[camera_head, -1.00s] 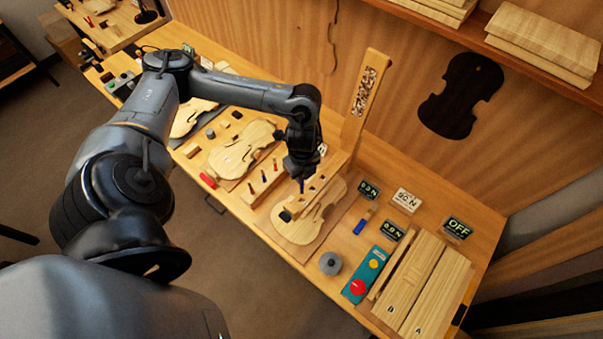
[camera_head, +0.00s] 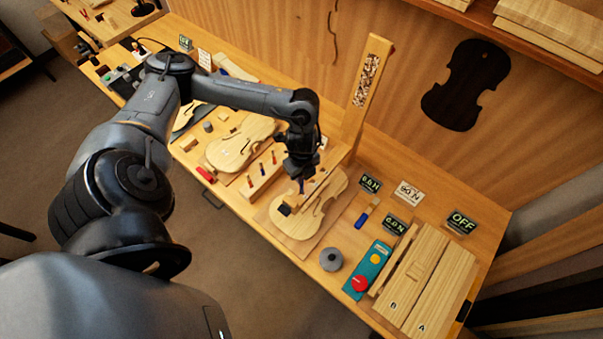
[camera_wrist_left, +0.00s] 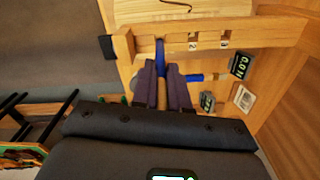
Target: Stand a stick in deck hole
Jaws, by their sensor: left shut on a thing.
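My left gripper (camera_head: 301,178) is shut on a stick with a blue end (camera_head: 301,187). In the left wrist view the dark fingers (camera_wrist_left: 161,82) grip the stick's tan part, and its blue end (camera_wrist_left: 160,54) points at the wooden deck bar (camera_wrist_left: 268,31). The bar has openings labelled 2 and 3; the blue end overlaps the bar left of 2. I cannot tell whether the tip is in a hole. In the head view the bar (camera_head: 318,193) crosses above a violin plate (camera_head: 300,228), directly below the gripper. My right gripper is not in view.
A rack (camera_head: 258,188) with several upright sticks stands left of the violin plate. A tall wooden post (camera_head: 365,105) rises behind the bar. Small displays (camera_head: 370,184), a teal control box (camera_head: 368,270), a grey cylinder (camera_head: 331,259) and planks (camera_head: 430,285) lie to the right.

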